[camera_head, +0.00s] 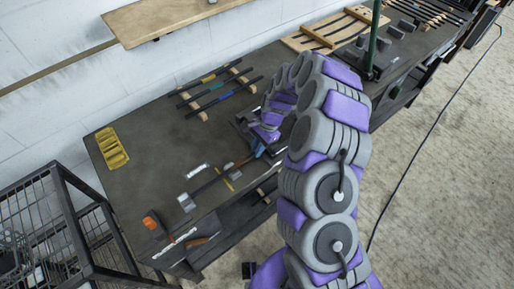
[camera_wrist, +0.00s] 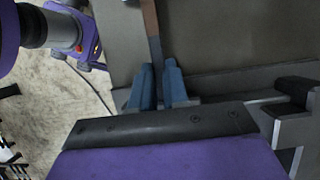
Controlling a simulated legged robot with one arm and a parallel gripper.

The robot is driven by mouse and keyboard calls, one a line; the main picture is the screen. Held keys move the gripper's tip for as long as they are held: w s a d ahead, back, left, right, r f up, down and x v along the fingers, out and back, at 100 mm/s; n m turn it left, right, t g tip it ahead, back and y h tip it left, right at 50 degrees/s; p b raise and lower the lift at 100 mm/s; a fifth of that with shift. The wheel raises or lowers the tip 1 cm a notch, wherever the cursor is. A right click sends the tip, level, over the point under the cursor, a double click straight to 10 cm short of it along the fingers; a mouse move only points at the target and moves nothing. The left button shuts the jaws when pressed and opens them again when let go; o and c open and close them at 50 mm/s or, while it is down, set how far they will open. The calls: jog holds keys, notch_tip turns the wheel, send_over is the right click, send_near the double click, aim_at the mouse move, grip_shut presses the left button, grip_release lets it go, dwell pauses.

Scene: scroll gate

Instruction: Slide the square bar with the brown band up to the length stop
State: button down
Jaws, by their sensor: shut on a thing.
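The dark square bar with the brown band (camera_head: 229,167) lies slantwise on the bench, near the front edge. It also shows in the wrist view (camera_wrist: 151,20), running down between my blue fingers. My gripper (camera_head: 259,150) is at the bar's right part, and its fingers (camera_wrist: 160,90) are shut on the bar. The bar's end beyond the fingers is hidden by my gripper. A small light grey block (camera_head: 186,202) stands at the bar's left end; I cannot tell for sure that it is the length stop, or whether the bar touches it.
Several bars with coloured bands (camera_head: 218,91) lie on wooden racks at the back. A yellow bin (camera_head: 111,148) stands at the left. An orange-ended tool (camera_head: 152,222) lies at the front left corner. A wire cage cart (camera_head: 65,225) stands beside the bench.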

aim_at(248, 158)
jog(key=shift+s+a+p, duration=0.25)
jog(key=shift+s+p, duration=0.05)
jog(key=shift+p, duration=0.05)
jog(key=shift+s, duration=0.1)
jog(key=shift+s+a+p, duration=0.2)
jog(key=shift+s+a, duration=0.05)
jog(key=shift+a, duration=0.35)
jog(key=shift+s+a+p, duration=0.15)
jog(key=shift+s+a, duration=0.05)
jog(key=shift+a, duration=0.4)
jog(key=shift+s, duration=0.25)
